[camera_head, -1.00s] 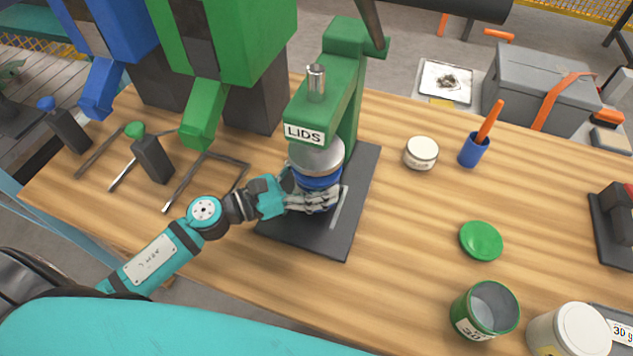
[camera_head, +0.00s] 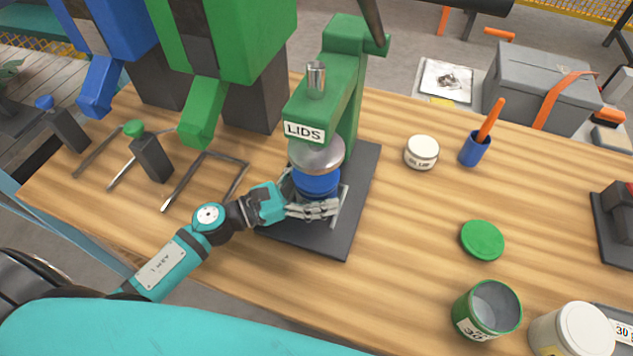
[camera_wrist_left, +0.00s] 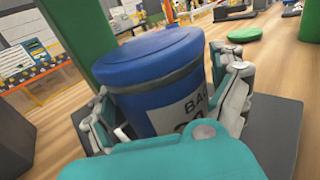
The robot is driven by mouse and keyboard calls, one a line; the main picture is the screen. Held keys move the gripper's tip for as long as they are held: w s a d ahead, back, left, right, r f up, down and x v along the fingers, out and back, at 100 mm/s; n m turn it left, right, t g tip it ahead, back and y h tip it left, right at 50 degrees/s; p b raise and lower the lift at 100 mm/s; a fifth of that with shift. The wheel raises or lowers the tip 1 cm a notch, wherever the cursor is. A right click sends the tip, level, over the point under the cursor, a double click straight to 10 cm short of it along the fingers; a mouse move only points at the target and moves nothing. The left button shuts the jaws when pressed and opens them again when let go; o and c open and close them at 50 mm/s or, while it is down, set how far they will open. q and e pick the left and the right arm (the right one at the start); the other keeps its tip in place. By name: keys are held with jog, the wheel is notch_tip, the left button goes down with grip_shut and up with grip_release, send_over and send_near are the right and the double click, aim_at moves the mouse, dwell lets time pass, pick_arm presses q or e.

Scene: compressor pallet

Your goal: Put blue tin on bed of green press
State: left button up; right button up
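The blue tin (camera_head: 317,182) is upright over the dark bed (camera_head: 357,192) of the green press (camera_head: 345,62), under its silver ram plate. The tin's blue lid and white label show in the wrist view (camera_wrist_left: 160,85). My left gripper (camera_head: 315,207) has its fingers on both sides of the tin, close against it, and looks shut on it. The fingers hide the tin's base, so I cannot tell whether it touches the bed. My right gripper is not in view.
On the wooden table to the right are a small white tin (camera_head: 421,153), a blue cup (camera_head: 474,150) with an orange handle, a green lid (camera_head: 482,240), an open green tin (camera_head: 487,311) and a white-lidded tub (camera_head: 571,331). Metal frames (camera_head: 205,180) lie left of the press.

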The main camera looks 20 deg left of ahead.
pick_arm(q)
jog(key=shift+r, duration=0.2)
jog(key=b+v, duration=0.1)
jog(key=v, duration=0.4)
jog(key=b+v, duration=0.2)
jog(key=v, duration=0.4)
jog(key=shift+s+a+f, duration=0.1)
jog(key=shift+s+f, duration=0.05)
jog(key=shift+f, duration=0.05)
jog(key=shift+s+a+r, duration=0.15)
jog(key=shift+s+a, duration=0.05)
jog(key=shift+a, duration=0.05)
